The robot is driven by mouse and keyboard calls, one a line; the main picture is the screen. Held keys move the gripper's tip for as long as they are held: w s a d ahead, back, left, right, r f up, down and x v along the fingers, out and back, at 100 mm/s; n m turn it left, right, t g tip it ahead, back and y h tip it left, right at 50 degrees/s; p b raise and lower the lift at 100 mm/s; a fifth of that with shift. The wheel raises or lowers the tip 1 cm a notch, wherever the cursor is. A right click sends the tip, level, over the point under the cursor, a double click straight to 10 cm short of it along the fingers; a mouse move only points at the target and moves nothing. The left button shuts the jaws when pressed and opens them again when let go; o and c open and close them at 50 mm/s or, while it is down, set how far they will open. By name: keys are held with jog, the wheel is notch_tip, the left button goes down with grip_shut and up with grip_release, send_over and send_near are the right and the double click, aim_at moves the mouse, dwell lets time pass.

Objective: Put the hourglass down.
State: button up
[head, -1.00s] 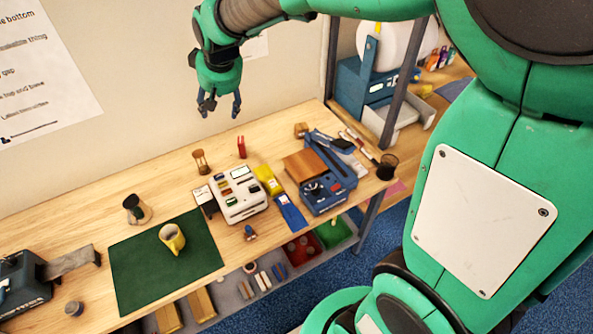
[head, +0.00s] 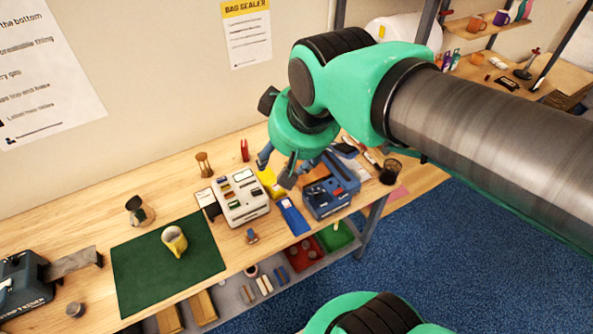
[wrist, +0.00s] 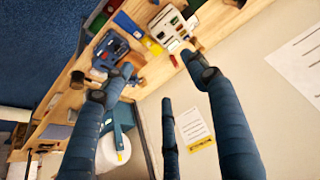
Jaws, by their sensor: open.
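The hourglass (head: 203,164), with brown wooden ends, stands upright on the wooden workbench (head: 176,186), toward the back and left of the white box with coloured slots. My gripper (head: 276,171) is to the right of the hourglass in the head view, in front of the blue machine and yellow item. Its fingers are spread, with nothing between them. The wrist view also shows the open fingers (wrist: 145,77), with bench and wall beyond. I cannot make out the hourglass surely in the wrist view.
The white slotted box (head: 242,198) and a blue machine (head: 331,190) stand on the bench. A dark-topped flask-like vessel (head: 139,211) stands behind the mat. Bare wood lies around the hourglass.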

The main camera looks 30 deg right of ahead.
jog(key=s, duration=0.2)
jog(key=s+f, duration=0.1)
jog(key=s, duration=0.2)
jog(key=shift+s+d+f, duration=0.15)
jog(key=shift+s+d, duration=0.05)
jog(key=shift+s, duration=0.1)
jog(key=shift+f, duration=0.1)
notch_tip(320, 180, down, 17)
jog(key=b, duration=1.7)
